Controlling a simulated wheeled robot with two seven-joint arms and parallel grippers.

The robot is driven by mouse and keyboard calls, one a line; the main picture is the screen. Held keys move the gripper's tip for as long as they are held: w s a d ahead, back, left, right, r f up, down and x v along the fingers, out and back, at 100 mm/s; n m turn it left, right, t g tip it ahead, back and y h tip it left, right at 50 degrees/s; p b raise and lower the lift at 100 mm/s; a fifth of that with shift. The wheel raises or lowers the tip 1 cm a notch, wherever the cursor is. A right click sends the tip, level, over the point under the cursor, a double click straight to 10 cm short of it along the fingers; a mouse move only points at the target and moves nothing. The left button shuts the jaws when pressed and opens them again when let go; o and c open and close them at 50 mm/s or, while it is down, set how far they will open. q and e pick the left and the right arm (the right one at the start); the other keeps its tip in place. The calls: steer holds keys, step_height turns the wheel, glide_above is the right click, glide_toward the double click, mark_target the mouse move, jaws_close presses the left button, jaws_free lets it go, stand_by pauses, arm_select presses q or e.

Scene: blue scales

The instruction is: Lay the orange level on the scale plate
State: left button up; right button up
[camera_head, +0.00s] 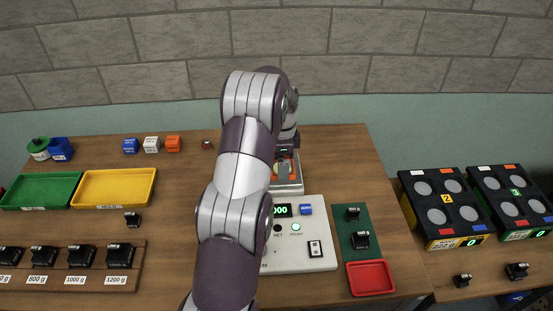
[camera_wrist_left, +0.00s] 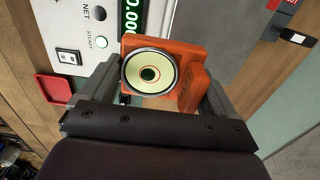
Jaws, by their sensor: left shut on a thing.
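The orange level (camera_wrist_left: 190,85), with a round cream vial with a green centre, is between the fingers of my left gripper (camera_wrist_left: 163,82) in the left wrist view. My left gripper is shut on it. In the head view my left gripper (camera_head: 287,152) is over the back of the scale (camera_head: 312,255), and part of the level (camera_head: 295,167) shows below it. The grey scale plate (camera_head: 289,189) is mostly hidden by my arm and the level. The visible digits of the green display (camera_head: 282,210) are zeros. My right gripper is not in view.
A green tray (camera_head: 40,204) and a yellow tray (camera_head: 112,202) lie at the left. Several black weights stand on a wooden rack (camera_head: 70,282). A green mat (camera_head: 353,222) with two black weights and a red tray (camera_head: 370,292) are right of the scale.

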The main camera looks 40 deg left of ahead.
arm_select(q)
steer(key=a, duration=0.1)
steer(key=w+a+f+p, duration=0.1)
steer(key=a+f, duration=0.1)
steer(key=shift+w+a, duration=0.2)
steer(key=shift+a, duration=0.2)
steer(key=shift+w+a+f+p, duration=0.25)
steer(key=shift+w+a+f, duration=0.15)
steer(key=shift+w+f, duration=0.15)
steer(key=shift+w+a+f+p, duration=0.2)
steer(key=shift+w+a+f, duration=0.25)
steer(key=shift+w, duration=0.2)
steer(key=shift+f+p, duration=0.4)
steer(key=shift+s+f+p, duration=0.2)
steer(key=shift+f+p, duration=0.15)
steer(key=shift+f, duration=0.25)
steer(key=shift+s+f+p, duration=0.15)
steer(key=shift+f+p, duration=0.2)
steer(key=shift+f, duration=0.25)
steer(key=shift+s+f, duration=0.1)
steer(key=shift+f, duration=0.15)
steer(key=shift+w+f, duration=0.25)
steer(key=shift+f, duration=0.05)
steer(key=o, duration=0.8)
steer(key=shift+r, duration=0.1)
steer(key=shift+s+r, duration=0.1)
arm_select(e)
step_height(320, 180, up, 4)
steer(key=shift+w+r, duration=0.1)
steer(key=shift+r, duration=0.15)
